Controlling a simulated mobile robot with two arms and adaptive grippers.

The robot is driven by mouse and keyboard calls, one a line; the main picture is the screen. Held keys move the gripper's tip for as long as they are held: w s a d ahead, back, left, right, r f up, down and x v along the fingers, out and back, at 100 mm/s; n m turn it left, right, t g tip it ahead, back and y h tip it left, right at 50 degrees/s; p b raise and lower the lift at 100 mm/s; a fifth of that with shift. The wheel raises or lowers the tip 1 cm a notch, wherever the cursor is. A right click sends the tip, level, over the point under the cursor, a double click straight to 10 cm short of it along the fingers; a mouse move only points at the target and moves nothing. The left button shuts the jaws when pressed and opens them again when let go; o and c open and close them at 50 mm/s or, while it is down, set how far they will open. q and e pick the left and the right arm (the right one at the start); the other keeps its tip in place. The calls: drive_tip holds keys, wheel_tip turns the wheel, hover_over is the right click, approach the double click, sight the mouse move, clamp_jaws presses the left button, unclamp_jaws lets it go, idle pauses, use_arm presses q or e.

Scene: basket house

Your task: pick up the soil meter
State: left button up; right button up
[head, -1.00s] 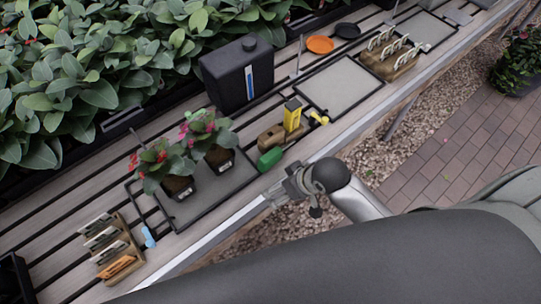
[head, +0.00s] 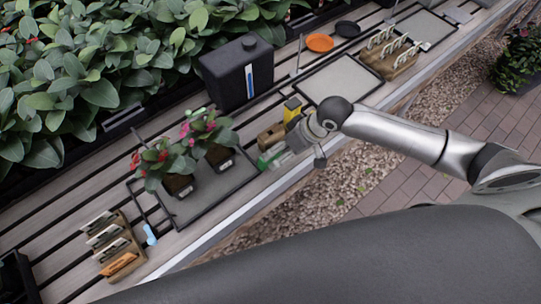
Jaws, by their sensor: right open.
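A yellow upright item with a dark face (head: 291,107) stands by a small wooden block (head: 270,138) on the slatted bench. A green item (head: 266,159) lies in front of the block near the bench's front edge. Which of these two is the soil meter I cannot tell for sure. My right gripper (head: 276,157) is open, over the bench's front edge, with its fingers by the green item. Its wrist hides part of the yellow item, and the fingers hide part of the green one. Contact cannot be made out. My left gripper is not in view.
Two potted flowers (head: 180,184) stand on a dark-rimmed tray (head: 217,196) to the left. A black canister (head: 237,78) stands behind. An empty tray (head: 338,84) lies to the right. Wooden racks (head: 120,247) hold labels. Gravel lies below the bench's metal edge.

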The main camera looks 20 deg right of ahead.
sight(273, 160)
drive_tip(key=shift+p+x, duration=0.5)
drive_tip(key=shift+x, duration=3.25)
drive_tip(key=shift+w+d, duration=0.1)
drive_tip(key=shift+d, duration=0.1)
drive_tip(key=shift+c, duration=0.5)
drive_tip(key=c, duration=1)
